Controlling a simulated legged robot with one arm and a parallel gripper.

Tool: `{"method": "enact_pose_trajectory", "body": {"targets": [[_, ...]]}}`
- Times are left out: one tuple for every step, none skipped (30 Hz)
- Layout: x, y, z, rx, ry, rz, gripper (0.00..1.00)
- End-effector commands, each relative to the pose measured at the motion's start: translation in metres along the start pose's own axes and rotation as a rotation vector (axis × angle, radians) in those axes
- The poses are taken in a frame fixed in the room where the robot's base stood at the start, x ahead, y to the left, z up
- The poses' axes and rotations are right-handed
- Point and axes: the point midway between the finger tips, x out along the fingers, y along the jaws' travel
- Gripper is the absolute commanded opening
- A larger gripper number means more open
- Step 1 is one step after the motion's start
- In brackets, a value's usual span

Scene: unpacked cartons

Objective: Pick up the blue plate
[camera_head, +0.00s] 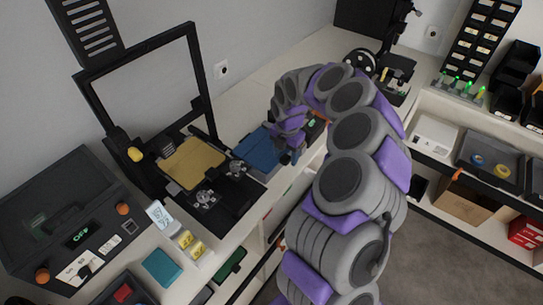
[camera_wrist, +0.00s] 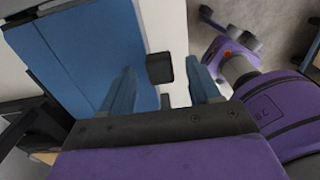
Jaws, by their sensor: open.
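The blue plate (camera_head: 257,152) lies flat on the white bench, just right of the black machine with the tan bed. In the wrist view the plate (camera_wrist: 82,48) fills the left side. My gripper (camera_head: 291,156) is at the plate's right side in the head view, its fingertips small and partly hidden. In the wrist view my gripper (camera_wrist: 163,84) is open with two blue fingers apart. The left finger overlaps the plate and the right finger lies beyond its edge. A small black block (camera_wrist: 159,68) shows between the fingers at the plate's edge. I cannot tell whether the fingers touch anything.
The black machine (camera_head: 200,90) with its upright frame stands left of the plate. A dark box (camera_head: 70,215) with a green display is at the far left. Shelves lie below the bench edge. The bench behind the plate (camera_head: 262,95) is mostly clear.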

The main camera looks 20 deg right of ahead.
Motion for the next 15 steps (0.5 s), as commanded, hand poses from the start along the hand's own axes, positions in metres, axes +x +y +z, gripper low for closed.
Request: {"method": "enact_pose_trajectory", "body": {"targets": [[0.0064,0.0000,-0.0007,0.000,0.001,-0.001,0.62],[0.0079,0.0002,-0.0009,0.000,0.000,-0.001,0.62],[0.0087,0.0007,-0.0013,0.000,-0.002,-0.001,0.62],[0.0087,0.0011,-0.0018,0.000,-0.003,-0.001,0.62],[0.0084,0.0013,-0.0017,0.000,-0.004,-0.001,0.62],[0.0081,0.0014,-0.0016,0.000,-0.004,-0.001,0.62],[0.0081,0.0016,-0.0018,0.000,-0.004,-0.002,0.62],[0.0081,0.0020,-0.0022,0.000,-0.004,-0.002,0.62],[0.0080,0.0024,-0.0026,0.000,-0.004,-0.003,0.59],[0.0080,0.0026,-0.0028,0.000,-0.005,-0.003,0.56],[0.0081,0.0026,-0.0031,0.000,-0.004,-0.003,0.53],[0.0081,0.0026,-0.0032,0.000,-0.004,-0.003,0.49],[0.0080,0.0024,-0.0032,0.000,-0.004,-0.003,0.47],[0.0081,0.0022,-0.0031,0.000,-0.003,-0.002,0.44],[0.0082,0.0018,-0.0028,0.000,-0.003,-0.002,0.40]]}}
